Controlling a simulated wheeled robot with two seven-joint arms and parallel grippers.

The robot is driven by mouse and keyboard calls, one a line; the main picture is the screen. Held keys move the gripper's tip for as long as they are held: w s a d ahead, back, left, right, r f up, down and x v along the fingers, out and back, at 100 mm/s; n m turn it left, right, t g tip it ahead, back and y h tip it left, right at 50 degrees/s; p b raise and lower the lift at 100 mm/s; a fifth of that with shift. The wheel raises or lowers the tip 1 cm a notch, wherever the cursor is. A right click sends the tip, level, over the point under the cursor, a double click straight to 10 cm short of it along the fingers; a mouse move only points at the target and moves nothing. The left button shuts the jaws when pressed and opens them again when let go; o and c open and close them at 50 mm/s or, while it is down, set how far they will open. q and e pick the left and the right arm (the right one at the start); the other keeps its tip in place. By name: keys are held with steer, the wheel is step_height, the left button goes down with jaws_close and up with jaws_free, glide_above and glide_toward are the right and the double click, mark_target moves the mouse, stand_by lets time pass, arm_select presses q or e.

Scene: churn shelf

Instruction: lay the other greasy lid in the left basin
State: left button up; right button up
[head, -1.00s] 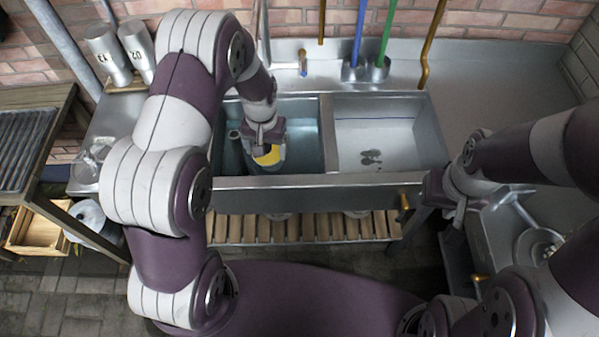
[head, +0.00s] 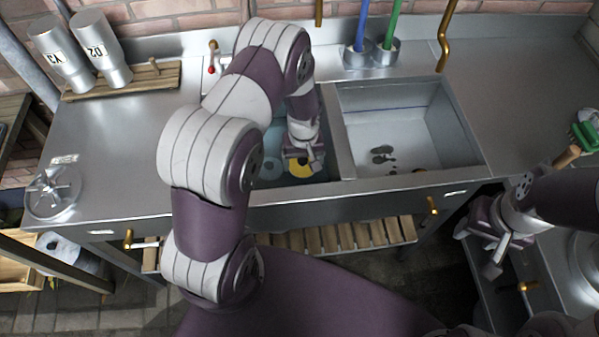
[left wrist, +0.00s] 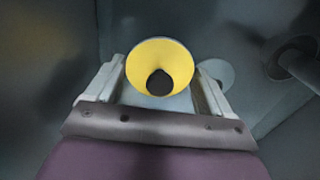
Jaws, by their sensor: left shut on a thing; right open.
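My left gripper (head: 303,160) reaches down into the left basin (head: 334,137) and is shut on a yellow round lid (head: 300,169). In the left wrist view the yellow lid (left wrist: 160,51) sits between the two fingers, with a dark round spot at its lower middle. A pale round disc (left wrist: 217,73) lies beyond the right finger, partly hidden by it; I cannot tell if it is a lid. My left arm hides much of the left basin. My right gripper (head: 492,257) is open and empty at the lower right, beside the side counter.
The right basin (head: 400,115) holds dark spots on its floor. Two steel churns (head: 80,60) stand on a wooden rack at the back left. A metal spoked part (head: 52,192) lies on the left counter. A green brush (head: 585,135) is at the far right.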

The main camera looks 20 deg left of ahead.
mark_target(302, 180)
arm_select(q)
step_height(302, 180, down, 6)
steer(key=shift+f, duration=0.1)
steer(key=shift+f+b, duration=0.25)
steer(key=shift+b, duration=0.1)
steer(key=o, duration=0.8)
steer(key=shift+c, duration=0.2)
steer(key=shift+r, duration=0.1)
step_height(302, 180, up, 12)
steer(key=shift+r+p, duration=0.1)
steer(key=shift+p, duration=0.3)
steer(key=s+d+r+m+t, duration=0.1)
steer(key=s+r+m, duration=0.5)
steer(key=s+r, duration=0.6)
step_height(302, 180, up, 3)
steer(key=shift+s+d+f+m, duration=0.1)
steer(key=shift+s+d+m, duration=0.2)
steer(key=shift+d, duration=0.55)
